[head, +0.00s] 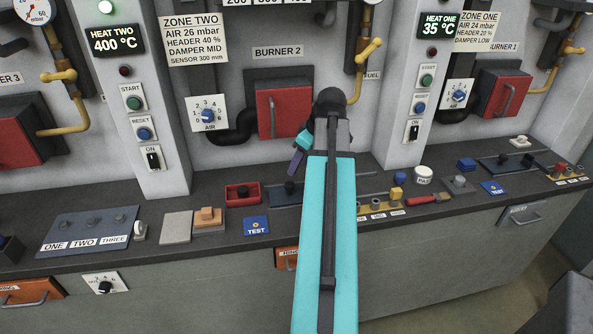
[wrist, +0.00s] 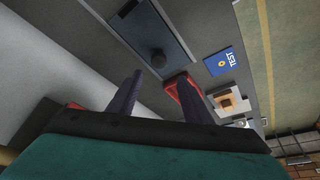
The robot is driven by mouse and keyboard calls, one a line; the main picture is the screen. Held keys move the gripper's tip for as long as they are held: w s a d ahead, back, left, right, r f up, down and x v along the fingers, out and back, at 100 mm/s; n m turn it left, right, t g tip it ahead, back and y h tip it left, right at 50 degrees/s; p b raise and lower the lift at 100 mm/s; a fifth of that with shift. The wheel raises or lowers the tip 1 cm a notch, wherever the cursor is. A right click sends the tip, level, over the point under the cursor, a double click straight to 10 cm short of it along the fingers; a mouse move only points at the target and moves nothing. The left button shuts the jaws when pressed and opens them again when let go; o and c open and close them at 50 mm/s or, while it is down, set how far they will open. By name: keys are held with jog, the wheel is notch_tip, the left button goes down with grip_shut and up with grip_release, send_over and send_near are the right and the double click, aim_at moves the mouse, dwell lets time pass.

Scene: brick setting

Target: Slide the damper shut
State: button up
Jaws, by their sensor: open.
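A dark sliding plate with a black knob, which looks like the damper (head: 284,195), lies on the counter below burner 2. Part of it is hidden behind my arm. It also shows in the wrist view (wrist: 140,28), with its knob (wrist: 157,59) just beyond my fingertips. My gripper (head: 300,152) is above and behind the plate in the head view. I cannot tell the exact height above the counter.
A blue TEST tag (head: 256,226) and an orange block (head: 207,216) are nearby. A second plate with a knob (head: 508,163) lies at right. The burner 2 red door (head: 284,108) stands behind.

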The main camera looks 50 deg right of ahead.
jog(key=shift+v, duration=1.85)
jog(key=shift+r, duration=0.1)
